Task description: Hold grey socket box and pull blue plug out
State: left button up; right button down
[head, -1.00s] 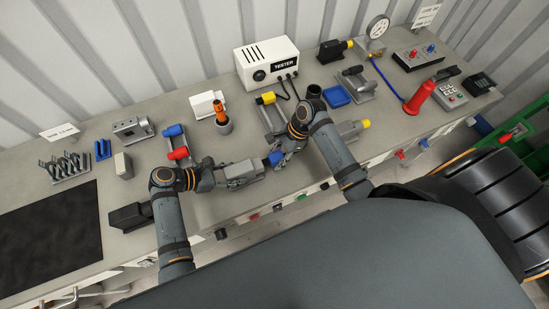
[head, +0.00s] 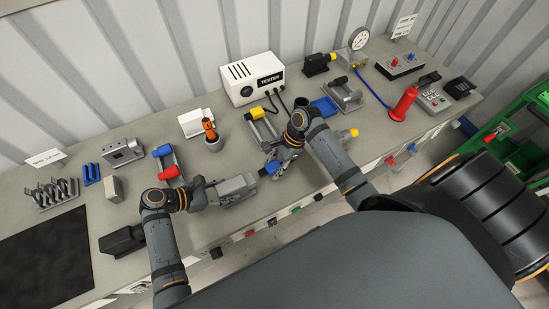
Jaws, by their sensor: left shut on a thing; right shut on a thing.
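The grey socket box (head: 236,189) lies near the front of the bench, left of the middle. My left gripper (head: 213,193) is shut on its left end. The blue plug (head: 270,169) is close to the right end of the box, low over the bench. My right gripper (head: 277,162) is shut on the plug and covers part of it. I cannot tell whether the plug's tip is still in the box or just clear of it.
A red and blue part (head: 167,162) on a grey holder and an orange-handled tool (head: 209,130) in a cup stand behind the box. The white tester (head: 253,77) stands at the back, its cables running to the bench. A black block (head: 121,241) lies at the front left.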

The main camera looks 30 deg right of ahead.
aim_at(268, 169)
jog(key=shift+r, duration=3.55)
pick_arm(q)
jog(key=o, duration=1.3)
jog(key=shift+a, duration=0.1)
jog(key=v, duration=1.2)
pick_arm(e)
jog(key=shift+s+f, duration=0.1)
jog(key=shift+s, duration=0.05)
